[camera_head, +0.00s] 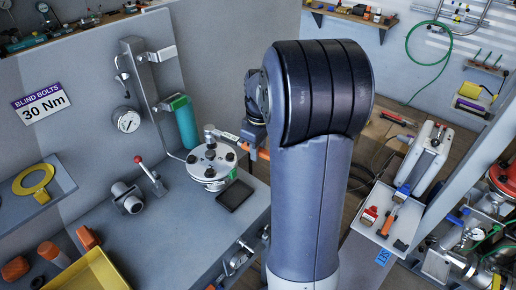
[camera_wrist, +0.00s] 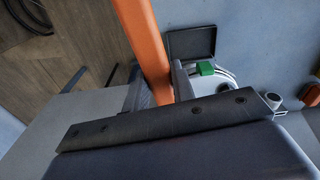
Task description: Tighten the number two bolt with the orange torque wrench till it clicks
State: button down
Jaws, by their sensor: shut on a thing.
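The orange torque wrench (camera_head: 264,154) is in my gripper (camera_head: 252,138), and its shaft reaches left toward the round pale flange (camera_head: 208,172). The wrench's head (camera_head: 209,131) stands over the far edge of the flange top; whether it is fully seated on a bolt I cannot tell. Several dark bolts show on the flange; I cannot read their numbers, so I cannot tell the number two bolt. In the wrist view the orange handle (camera_wrist: 146,45) runs between the fingers of my gripper (camera_wrist: 158,92). The flange (camera_wrist: 228,76) shows partly there, with a green tag (camera_wrist: 205,68).
A dark flat pad (camera_head: 235,195) lies right of the flange. A green cylinder (camera_head: 185,122) stands behind it, with a red-knobbed lever (camera_head: 150,175) to the left. A sign (camera_head: 42,102) reads "BLIND BOLTS 30 Nm". A side tray (camera_head: 376,238) holds tools. My arm hides the middle.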

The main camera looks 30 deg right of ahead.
jog(key=shift+r, duration=0.2)
notch_tip(320, 180, up, 5)
jog(key=p, duration=0.4)
jog(key=shift+r, duration=0.1)
jog(key=shift+d, duration=0.1)
dwell(0.4)
